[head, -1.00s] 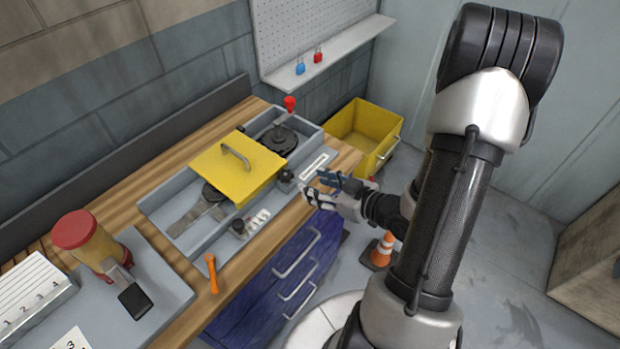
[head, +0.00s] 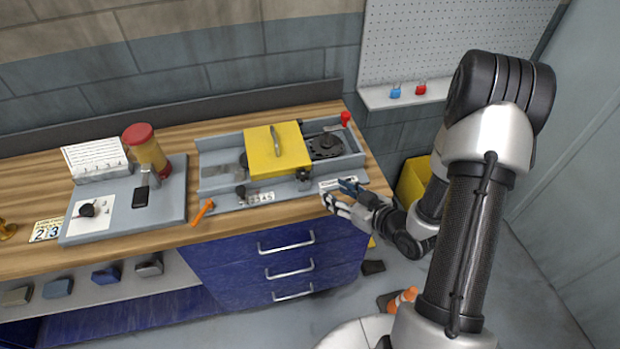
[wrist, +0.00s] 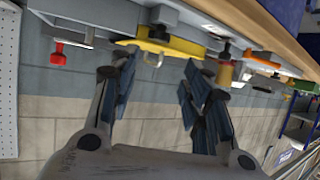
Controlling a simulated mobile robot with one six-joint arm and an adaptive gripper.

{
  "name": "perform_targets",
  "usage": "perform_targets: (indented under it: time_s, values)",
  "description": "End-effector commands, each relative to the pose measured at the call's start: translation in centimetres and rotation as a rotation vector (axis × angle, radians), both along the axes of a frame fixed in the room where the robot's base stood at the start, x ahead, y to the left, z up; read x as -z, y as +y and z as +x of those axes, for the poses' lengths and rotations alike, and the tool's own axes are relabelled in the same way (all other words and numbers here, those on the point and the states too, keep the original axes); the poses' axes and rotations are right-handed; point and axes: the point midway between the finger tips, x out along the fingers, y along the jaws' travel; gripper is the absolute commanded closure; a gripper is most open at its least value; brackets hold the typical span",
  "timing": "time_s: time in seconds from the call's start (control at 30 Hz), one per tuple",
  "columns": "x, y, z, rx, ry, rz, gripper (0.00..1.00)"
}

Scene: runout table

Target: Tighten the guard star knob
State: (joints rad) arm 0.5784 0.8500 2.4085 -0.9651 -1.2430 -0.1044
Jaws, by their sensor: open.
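The yellow guard (head: 262,154) with its grey handle sits over the middle of the grey runout table (head: 222,171). A small black knob (head: 304,177), which looks like the guard star knob, is at the guard's front right corner. My gripper (head: 341,195) is open and empty, at the table's front right edge, right of the knob and apart from it. In the wrist view my open fingers (wrist: 160,88) show with nothing between them. The yellow guard (wrist: 168,46) appears beyond them, tilted; I cannot clearly tell the star knob there.
A red knob (head: 345,118) stands at the table's back right, near a black round part (head: 326,146). A small clamp knob (head: 241,191) and an orange-handled tool (head: 203,212) are at the front left. Blue drawers (head: 225,262) lie below. A yellow bin (head: 412,180) is partly behind my arm.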

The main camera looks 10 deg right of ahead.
Motion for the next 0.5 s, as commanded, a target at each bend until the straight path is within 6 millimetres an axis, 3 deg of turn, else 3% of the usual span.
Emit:
perform_targets:
  time_s: [0.5]
  values:
    - [4.3, 4.3, 9.3, -0.001, -0.002, 0.000, 0.56]
